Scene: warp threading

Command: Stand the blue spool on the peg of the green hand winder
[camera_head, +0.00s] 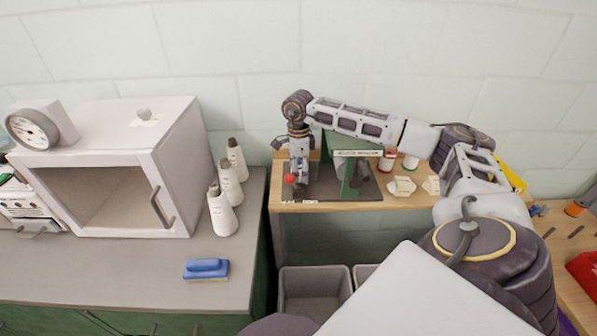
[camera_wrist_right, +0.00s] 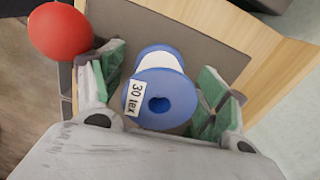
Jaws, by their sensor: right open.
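The blue spool (camera_wrist_right: 178,101) has a white middle and a "30 tex" label, and shows in the right wrist view with its holed end toward the camera. My right gripper (camera_wrist_right: 162,82) is open, with its green-padded fingers on either side of the spool. In the head view my right gripper (camera_head: 298,178) points down at the left end of the wooden table. The green hand winder (camera_head: 350,172) stands to its right, partly behind my arm. I cannot make out the peg or tell whether it is inside the spool. My left gripper is not in view.
A red ball (camera_wrist_right: 60,31) is close beside one finger; it also shows in the head view (camera_head: 290,179). A dark mat (camera_head: 330,193) lies under the winder. White pieces (camera_head: 402,187) and small jars (camera_head: 387,162) are to the right. Grey bins (camera_head: 315,288) stand below.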

